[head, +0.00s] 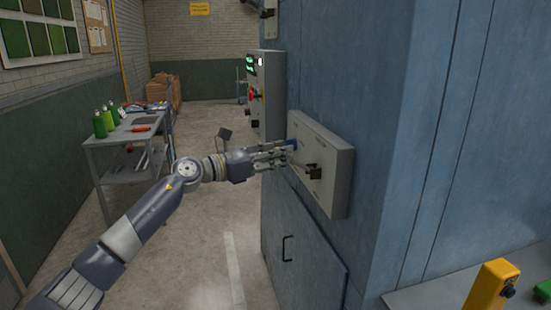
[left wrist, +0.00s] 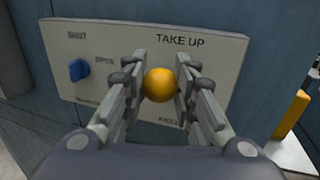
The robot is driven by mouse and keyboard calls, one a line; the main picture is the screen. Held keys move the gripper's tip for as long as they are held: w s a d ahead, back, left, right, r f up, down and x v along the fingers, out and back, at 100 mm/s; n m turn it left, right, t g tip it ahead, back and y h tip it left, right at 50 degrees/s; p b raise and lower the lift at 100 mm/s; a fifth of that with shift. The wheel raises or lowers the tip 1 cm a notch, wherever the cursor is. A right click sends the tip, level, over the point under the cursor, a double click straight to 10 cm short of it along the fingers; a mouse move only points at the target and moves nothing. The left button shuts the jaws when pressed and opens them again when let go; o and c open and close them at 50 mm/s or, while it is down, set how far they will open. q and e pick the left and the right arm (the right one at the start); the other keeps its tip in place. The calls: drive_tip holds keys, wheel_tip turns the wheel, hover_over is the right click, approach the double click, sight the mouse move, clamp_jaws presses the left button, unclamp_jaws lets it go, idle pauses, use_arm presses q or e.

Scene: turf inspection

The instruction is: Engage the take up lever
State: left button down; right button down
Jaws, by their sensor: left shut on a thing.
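The take up lever's orange ball knob (left wrist: 159,84) sits between the two fingers of my left gripper (left wrist: 158,92) in the left wrist view, under the words TAKE UP on a pale panel (left wrist: 118,36). My left gripper is shut on this knob. In the head view my left gripper (head: 284,155) reaches the panel (head: 335,168) on the blue machine from the left, and its fingers hide the knob. A dark lever mount (head: 313,172) shows just right of the fingertips. My right gripper is not in view.
A blue knob (left wrist: 79,70) marked SHUT and OPEN is left of the lever, close to my fingers. A grey control box (head: 266,95) juts out beyond the panel. A cart (head: 105,139) with green bottles stands at the left. A yellow device (head: 492,285) is at lower right.

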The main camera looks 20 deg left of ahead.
use_arm(q)
drive_tip(key=shift+w+r, duration=0.1)
drive_tip(key=shift+r, duration=0.65)
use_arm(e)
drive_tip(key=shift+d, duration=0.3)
use_arm(q)
drive_tip(key=c, duration=1.3)
unclamp_jaws()
drive_tip(key=shift+f, duration=0.2)
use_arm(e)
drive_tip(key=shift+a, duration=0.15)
use_arm(q)
drive_tip(key=shift+f, duration=0.15)
drive_tip(key=shift+s+a+f, duration=0.1)
drive_tip(key=shift+s+a, duration=0.1)
drive_tip(key=shift+s, duration=0.05)
drive_tip(key=v, duration=1.1)
drive_tip(key=shift+s+a, duration=0.15)
drive_tip(key=shift+s, duration=0.1)
